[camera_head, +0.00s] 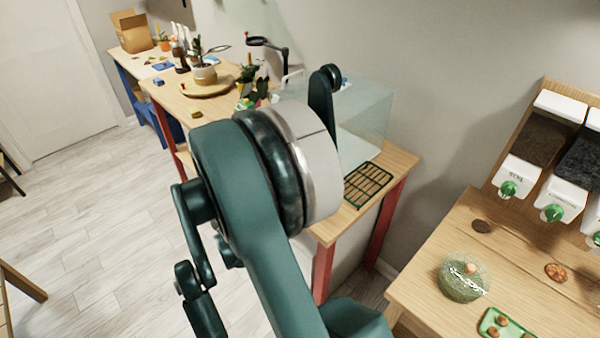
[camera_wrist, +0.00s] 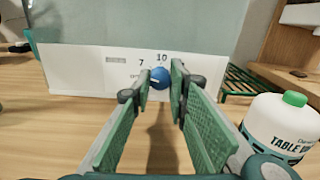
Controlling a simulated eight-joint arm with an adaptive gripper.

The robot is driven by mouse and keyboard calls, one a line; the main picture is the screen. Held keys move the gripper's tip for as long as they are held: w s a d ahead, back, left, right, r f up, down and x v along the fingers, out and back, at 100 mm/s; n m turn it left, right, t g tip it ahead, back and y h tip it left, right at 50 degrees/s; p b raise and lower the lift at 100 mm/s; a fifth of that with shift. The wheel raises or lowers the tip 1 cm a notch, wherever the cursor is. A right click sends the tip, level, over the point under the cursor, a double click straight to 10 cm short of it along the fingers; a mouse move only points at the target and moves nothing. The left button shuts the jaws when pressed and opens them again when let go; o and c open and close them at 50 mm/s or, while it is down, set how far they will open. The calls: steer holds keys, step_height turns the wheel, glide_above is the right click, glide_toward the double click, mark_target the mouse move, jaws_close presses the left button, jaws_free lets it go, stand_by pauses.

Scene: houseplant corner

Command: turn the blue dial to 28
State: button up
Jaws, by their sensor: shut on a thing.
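In the wrist view the blue dial (camera_wrist: 160,74) is a small round knob on the white front panel (camera_wrist: 78,77) below a glass tank. The numbers 7 and 10 are printed above it; a light mark shows on its lower left side. 28 is not readable. My gripper (camera_wrist: 161,84) has its two green-padded fingers on either side of the dial and is shut on it. In the head view my own arm hides the dial and the fingers; part of the glass tank (camera_head: 368,112) shows behind the arm.
A white bottle with a green cap (camera_wrist: 285,125) stands close to the right of my gripper. A green-framed wooden rack (camera_head: 368,184) lies by the tank. White dispensers with green knobs (camera_head: 517,175) are at the right.

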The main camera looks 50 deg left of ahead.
steer(key=shift+m, duration=0.4)
steer(key=m+b, duration=0.1)
steer(key=m, duration=0.1)
steer(key=shift+f+m, duration=0.1)
steer(key=shift+m, duration=0.3)
steer(key=shift+m+b, duration=0.4)
steer(key=shift+m, duration=1.6)
steer(key=o, duration=0.9)
steer(key=shift+n, duration=0.4)
